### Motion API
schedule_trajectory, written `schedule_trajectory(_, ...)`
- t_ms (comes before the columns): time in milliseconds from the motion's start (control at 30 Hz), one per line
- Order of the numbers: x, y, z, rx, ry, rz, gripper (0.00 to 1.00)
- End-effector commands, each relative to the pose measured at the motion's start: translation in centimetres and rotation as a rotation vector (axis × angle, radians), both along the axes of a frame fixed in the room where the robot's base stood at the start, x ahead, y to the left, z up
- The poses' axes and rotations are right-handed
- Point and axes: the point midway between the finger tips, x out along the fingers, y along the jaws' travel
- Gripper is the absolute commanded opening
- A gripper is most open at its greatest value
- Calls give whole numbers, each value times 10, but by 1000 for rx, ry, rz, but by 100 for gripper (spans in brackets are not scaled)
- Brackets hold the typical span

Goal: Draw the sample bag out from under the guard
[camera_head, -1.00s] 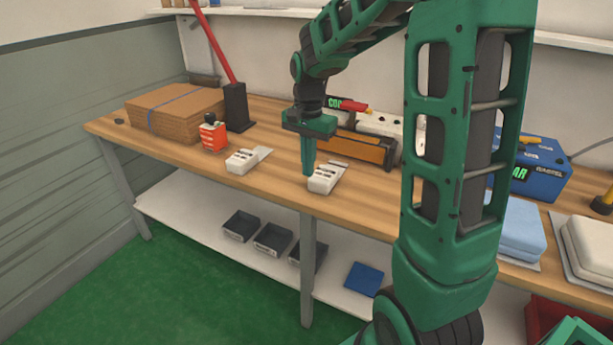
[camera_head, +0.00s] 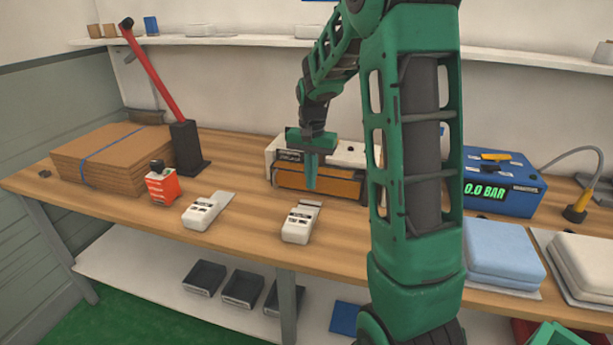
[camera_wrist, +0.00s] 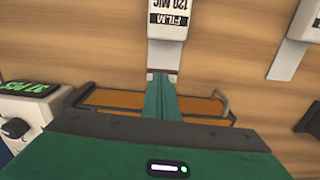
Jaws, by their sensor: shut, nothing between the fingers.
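My green gripper (camera_head: 311,187) is shut and empty, fingers pointing down in front of the sealer. The sealer's amber guard (camera_head: 340,188) is behind the fingers in the head view; it also shows in the wrist view (camera_wrist: 105,98). A white block with a flat grey end (camera_head: 297,226) lies on the bench in front of the guard. The wrist view shows it labelled "FILM 120 MIC" (camera_wrist: 168,22), with my fingertips (camera_wrist: 162,76) over its near end; I cannot tell if they touch. I cannot make out a separate sample bag under the guard.
A second white block (camera_head: 203,212) lies to the left. An orange-red box (camera_head: 162,186), stacked cardboard (camera_head: 100,155) and a red lever (camera_head: 152,75) stand farther left. A blue pressure unit (camera_head: 500,185) and blue (camera_head: 495,248) and white pads are right. Bare bench lies between the white blocks.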

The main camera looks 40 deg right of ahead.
Motion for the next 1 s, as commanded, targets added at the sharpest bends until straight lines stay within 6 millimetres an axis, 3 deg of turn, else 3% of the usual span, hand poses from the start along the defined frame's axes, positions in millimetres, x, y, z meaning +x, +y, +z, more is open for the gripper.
schedule_trajectory(333, -1, 1, -65, 1, 3, 0, 0)
schedule_trajectory(600, -20, 29, -61, 0, -1, 2, 0)
schedule_trajectory(1000, -23, 33, -61, 1, -1, 1, 0)
